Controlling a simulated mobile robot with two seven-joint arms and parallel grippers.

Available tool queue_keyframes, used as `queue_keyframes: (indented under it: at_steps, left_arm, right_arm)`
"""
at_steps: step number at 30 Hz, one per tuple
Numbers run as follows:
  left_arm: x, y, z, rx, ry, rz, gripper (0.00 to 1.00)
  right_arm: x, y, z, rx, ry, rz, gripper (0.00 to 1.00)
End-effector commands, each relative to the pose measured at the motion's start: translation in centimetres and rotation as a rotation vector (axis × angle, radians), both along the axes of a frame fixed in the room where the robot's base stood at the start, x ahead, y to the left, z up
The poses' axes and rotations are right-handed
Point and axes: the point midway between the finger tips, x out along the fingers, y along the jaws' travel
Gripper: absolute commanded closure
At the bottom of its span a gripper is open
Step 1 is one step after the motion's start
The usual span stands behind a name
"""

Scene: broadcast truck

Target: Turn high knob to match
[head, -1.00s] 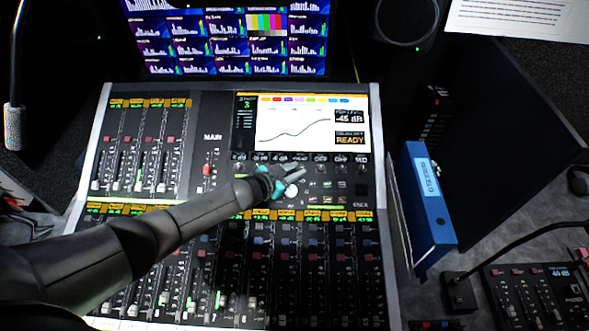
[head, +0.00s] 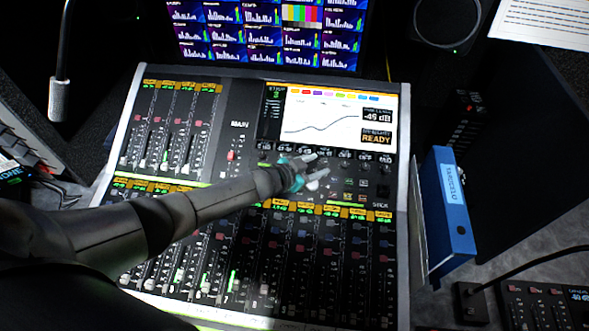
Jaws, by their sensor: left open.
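The mixing console (head: 232,125) fills the middle of the head view. A row of small dark knobs (head: 345,154) runs under its screen; their labels are too small to read, so I cannot tell which is the high knob. The screen (head: 335,114) shows a rising curve and an orange READY box. My left gripper (head: 318,167), with teal parts and pale fingers, is open just below the left-middle of this row. It hides part of the panel. I cannot tell whether its fingers touch a knob. My right gripper is out of view.
Faders (head: 290,265) fill the console's lower half, beneath my left arm. A blue binder (head: 447,205) stands by the console's right side. A gooseneck microphone (head: 59,100) is at upper left. A smaller control box (head: 545,305) is at lower right.

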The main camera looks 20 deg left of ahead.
Motion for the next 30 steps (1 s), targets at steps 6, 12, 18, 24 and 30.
queue_keyframes:
  at_steps: [6,12,18,24,30]
  left_arm:
    - [-2.4,1.3,1.6,0.001,0.003,0.001,0.46]
    - [-4.8,2.5,2.9,0.002,0.002,0.001,0.46]
    - [-7.3,3.7,4.4,0.002,0.002,-0.001,0.46]
    - [-9.7,4.9,5.8,0.001,0.002,0.000,0.46]
    - [-11.0,5.5,6.5,0.001,0.001,0.000,0.46]
  right_arm:
    - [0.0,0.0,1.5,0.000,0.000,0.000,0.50]
    - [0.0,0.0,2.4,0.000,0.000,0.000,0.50]
    - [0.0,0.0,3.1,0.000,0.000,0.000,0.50]
    - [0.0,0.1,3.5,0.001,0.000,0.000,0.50]
    - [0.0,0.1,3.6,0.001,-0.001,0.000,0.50]
